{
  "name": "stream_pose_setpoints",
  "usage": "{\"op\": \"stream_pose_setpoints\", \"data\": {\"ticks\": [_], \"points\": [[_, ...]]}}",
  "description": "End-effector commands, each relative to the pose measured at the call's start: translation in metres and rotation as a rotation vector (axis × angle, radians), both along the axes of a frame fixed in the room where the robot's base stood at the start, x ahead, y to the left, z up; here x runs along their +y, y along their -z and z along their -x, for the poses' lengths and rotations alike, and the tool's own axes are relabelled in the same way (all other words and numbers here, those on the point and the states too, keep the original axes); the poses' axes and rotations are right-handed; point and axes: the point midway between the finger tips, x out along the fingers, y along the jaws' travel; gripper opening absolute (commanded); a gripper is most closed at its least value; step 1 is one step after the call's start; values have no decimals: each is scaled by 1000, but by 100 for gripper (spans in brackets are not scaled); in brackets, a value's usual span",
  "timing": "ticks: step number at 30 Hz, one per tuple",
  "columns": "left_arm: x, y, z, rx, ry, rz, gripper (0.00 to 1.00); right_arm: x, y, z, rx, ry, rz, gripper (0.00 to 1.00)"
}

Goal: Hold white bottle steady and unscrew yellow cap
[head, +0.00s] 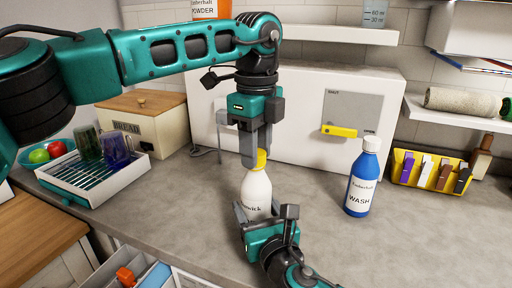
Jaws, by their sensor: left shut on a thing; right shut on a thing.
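A white bottle (257,191) with dark lettering stands upright on the grey counter. Its yellow cap (262,158) sits on top of the neck. My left gripper (256,153) points down from above and is shut on the yellow cap. My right gripper (258,218) comes from the front, low down, and is shut around the lower body of the bottle. The bottle's base is hidden behind my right gripper.
A blue WASH bottle (361,180) stands to the right. A yellow holder (430,172) with clips is at the far right. A white rack (97,178) with cups and a bread box (146,122) are left. A white cabinet (290,110) with a yellow handle stands behind. Counter between is clear.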

Motion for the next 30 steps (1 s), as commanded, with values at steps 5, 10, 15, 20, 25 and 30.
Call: {"op": "stream_pose_setpoints", "data": {"ticks": [5, 10, 15, 20, 25, 30], "points": [[0, 0, 0, -1, -195, 0, 0, 0, 1, 0, 0, 0, 2, 0], [0, 0, 0, 0, -214, 1, 0, 0, 1, 0, 0, 0, 2, 0], [0, 0, 0, -1, -216, 2, 0, 0, 0, 0, 0, 0, 2, 0], [0, 0, 0, 0, -215, 1, 0, 0, 0, 0, 1, 0, 1, 0], [0, -1, 0, 0, -215, 1, 0, 0, 0, 0, 1, 0, 1, 0], [0, -4, 0, -1, -214, 2, 0, 0, 0, 0, 1, 0, 1, 0]]}}
